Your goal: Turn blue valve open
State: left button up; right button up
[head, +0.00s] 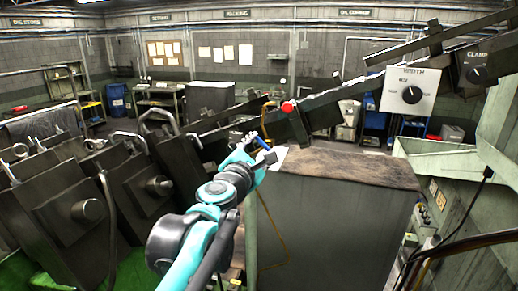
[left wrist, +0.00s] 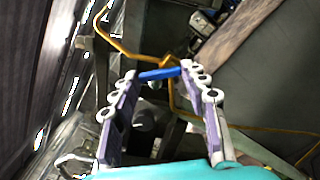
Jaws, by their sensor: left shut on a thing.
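The blue valve handle (head: 263,143) is a small blue lever near the left end of the bench in the head view. In the left wrist view the blue handle (left wrist: 159,74) lies across the space between the fingertips. My left gripper (head: 257,149) is shut on it, with a finger at each end of the lever, as the left wrist view of the gripper (left wrist: 163,82) shows. The valve body behind the handle is mostly hidden. My right gripper is in neither view.
A yellow-orange pipe (left wrist: 125,47) runs close behind the handle. A bench block with a worn brown top (head: 345,168) stands to the right. Dark machine blocks (head: 60,195) stand to the left. A red knob (head: 288,107) and a white dial panel (head: 409,92) are above right.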

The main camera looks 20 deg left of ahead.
pick_arm(q)
jog(key=shift+d+r+m, duration=0.1)
jog(key=shift+d+m, duration=0.1)
jog(key=shift+m, duration=1.4)
jog(key=shift+d+r+m, duration=0.1)
jog(key=shift+d+m, duration=0.05)
jog(key=shift+m, duration=1.45)
jog(key=shift+d+r+m, duration=0.1)
jog(key=shift+d+m, duration=0.1)
jog(key=shift+m, duration=1.4)
jog(key=o, duration=1.2)
jog(key=shift+c, duration=0.2)
jog(key=s, duration=1.2)
jog(key=shift+a, duration=0.15)
jog(key=shift+f, duration=0.1)
